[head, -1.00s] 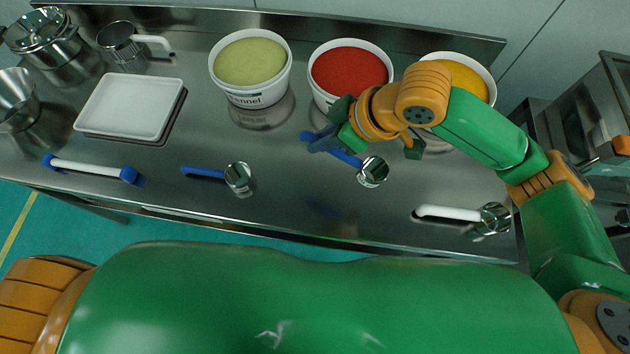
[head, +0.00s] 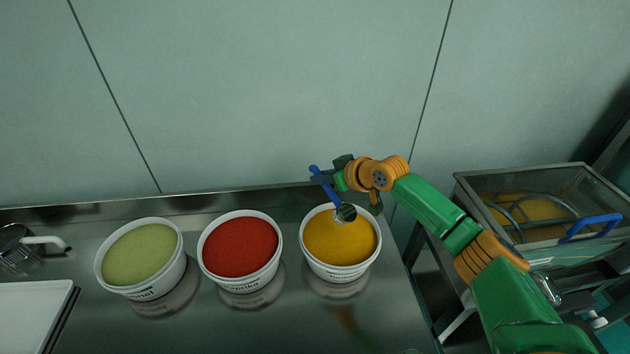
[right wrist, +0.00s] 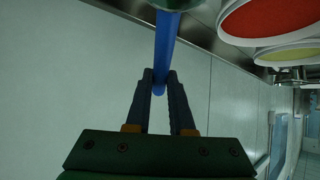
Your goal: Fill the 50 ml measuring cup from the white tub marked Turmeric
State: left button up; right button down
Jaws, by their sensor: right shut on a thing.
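The white tub marked Turmeric (head: 338,272) stands at the right end of the steel table, full of yellow powder. My right gripper (head: 324,178) is beyond and above its far rim, shut on the blue handle (head: 316,173) of a small steel measuring cup (head: 345,213). The cup appears over the far part of the powder; whether it touches the powder is unclear, and its size marking is not readable. In the right wrist view, the jaws (right wrist: 160,82) close around the blue handle (right wrist: 166,45), with the cup cut off at the top edge. My left gripper is out of view.
Tubs of red powder (head: 241,275) and green powder (head: 150,287) stand left of the Turmeric tub. A white tray (head: 30,318) and a steel vessel with a white handle (head: 18,252) are at far left. A clear-walled machine (head: 540,185) stands at right. The wall is close behind.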

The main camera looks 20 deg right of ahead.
jog(key=f+b, duration=0.3)
jog(key=f, duration=0.1)
jog(key=s+f+b, duration=0.1)
jog(key=f+b, duration=0.6)
jog(key=f, duration=0.1)
jog(key=shift+s+d, duration=0.3)
jog(key=shift+s, duration=0.05)
jog(key=shift+s+d+p, duration=0.2)
jog(key=shift+s+p, duration=0.15)
jog(key=shift+s, duration=0.15)
jog(key=shift+s+d+p, duration=0.15)
jog(key=shift+s+p, duration=0.15)
jog(key=shift+s, duration=0.2)
